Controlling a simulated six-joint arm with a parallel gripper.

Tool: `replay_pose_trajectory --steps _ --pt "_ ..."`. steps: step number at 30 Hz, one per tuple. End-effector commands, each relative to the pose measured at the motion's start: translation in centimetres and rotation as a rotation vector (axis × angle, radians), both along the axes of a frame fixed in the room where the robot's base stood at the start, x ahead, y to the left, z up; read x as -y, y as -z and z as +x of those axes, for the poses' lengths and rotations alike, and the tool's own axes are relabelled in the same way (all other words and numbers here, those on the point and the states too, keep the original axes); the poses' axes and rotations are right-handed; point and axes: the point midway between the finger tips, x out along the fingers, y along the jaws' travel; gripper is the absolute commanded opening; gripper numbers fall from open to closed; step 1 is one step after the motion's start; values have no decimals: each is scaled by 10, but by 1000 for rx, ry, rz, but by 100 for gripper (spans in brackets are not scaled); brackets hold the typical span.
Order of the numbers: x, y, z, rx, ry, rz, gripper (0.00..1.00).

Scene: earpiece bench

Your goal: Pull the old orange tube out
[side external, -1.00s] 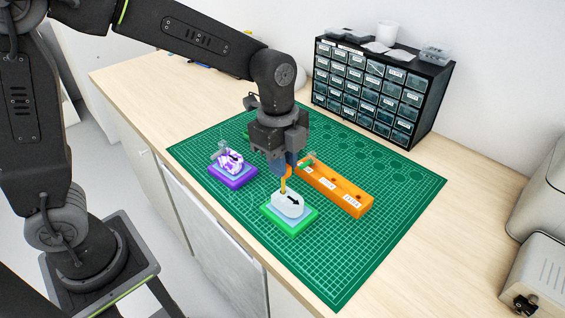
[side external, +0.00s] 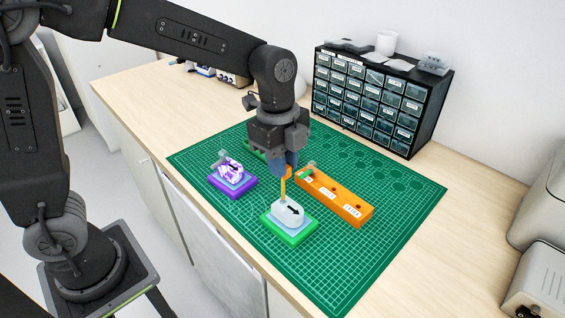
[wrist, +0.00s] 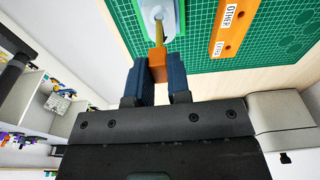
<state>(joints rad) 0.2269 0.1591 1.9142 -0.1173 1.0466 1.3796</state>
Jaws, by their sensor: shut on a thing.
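The old orange tube (side external: 283,188) stands upright as a thin yellow-orange stem above a pale earpiece (side external: 287,212) with a black arrow mark. The earpiece sits on a green block (side external: 293,238). My gripper (side external: 284,166) is above the earpiece, pointing down and shut on the tube's upper end. In the wrist view, the blue fingers of my gripper (wrist: 159,82) close on an orange piece (wrist: 157,59), from which the stem runs to the earpiece (wrist: 163,18). Whether the stem's lower end is still inside the earpiece I cannot tell.
A purple block (side external: 232,186) with a clear-and-purple piece stands left. A drawer cabinet (side external: 372,100) stands behind. The green mat (side external: 375,240) is clear at front right.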

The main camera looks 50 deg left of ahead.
Motion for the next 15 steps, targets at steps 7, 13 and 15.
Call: replay_pose_trajectory --steps 7,13,15 --pt "0 -20 0 4 0 -1 0" --pt "0 -35 0 3 0 0 0" --pt "0 -40 0 4 1 -1 0"
